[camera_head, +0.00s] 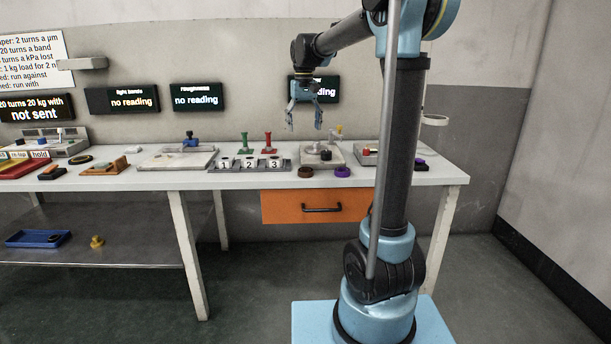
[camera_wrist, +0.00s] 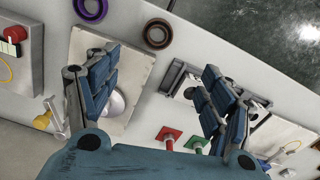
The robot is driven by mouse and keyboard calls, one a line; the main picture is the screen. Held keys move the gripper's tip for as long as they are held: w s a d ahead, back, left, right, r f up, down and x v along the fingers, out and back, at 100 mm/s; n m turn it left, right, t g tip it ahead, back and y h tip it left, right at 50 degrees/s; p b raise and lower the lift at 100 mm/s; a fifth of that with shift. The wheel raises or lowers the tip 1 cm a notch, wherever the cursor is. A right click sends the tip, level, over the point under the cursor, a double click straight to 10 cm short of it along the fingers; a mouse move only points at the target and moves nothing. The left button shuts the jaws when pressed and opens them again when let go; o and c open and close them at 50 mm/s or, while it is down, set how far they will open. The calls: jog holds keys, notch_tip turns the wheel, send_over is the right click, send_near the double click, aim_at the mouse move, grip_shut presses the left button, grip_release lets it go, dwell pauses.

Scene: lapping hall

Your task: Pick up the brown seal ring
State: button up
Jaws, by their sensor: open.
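The brown seal ring (camera_head: 305,174) lies flat on the white bench near its front edge, left of a purple ring (camera_head: 342,173). In the wrist view the brown ring (camera_wrist: 158,45) is near the top middle, beyond the fingertips, with the purple ring (camera_wrist: 90,15) to its left. My gripper (camera_head: 304,122) hangs above the bench, fingers pointing down, over the area of a pale plate behind the rings. In the wrist view its two blue fingers are spread wide apart (camera_wrist: 158,72), with nothing between them. Nothing hides the brown ring.
The pale plate (camera_head: 320,153) carries a white dome and stands close behind the rings. A grey box (camera_wrist: 20,60) stands to the other side. An orange drawer (camera_head: 290,207) is below the bench edge.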

send_over(305, 167)
jog(key=s, duration=0.2)
jog(key=f, duration=1.1)
jog(key=shift+s+a+f, duration=0.1)
jog(key=shift+a+f, duration=0.1)
jog(key=shift+f, duration=0.15)
jog(key=shift+d+f, duration=0.15)
jog(key=shift+f, duration=1.15)
jog(key=shift+d+f, duration=0.1)
jog(key=shift+f, duration=1.2)
jog(key=c, duration=1.2)
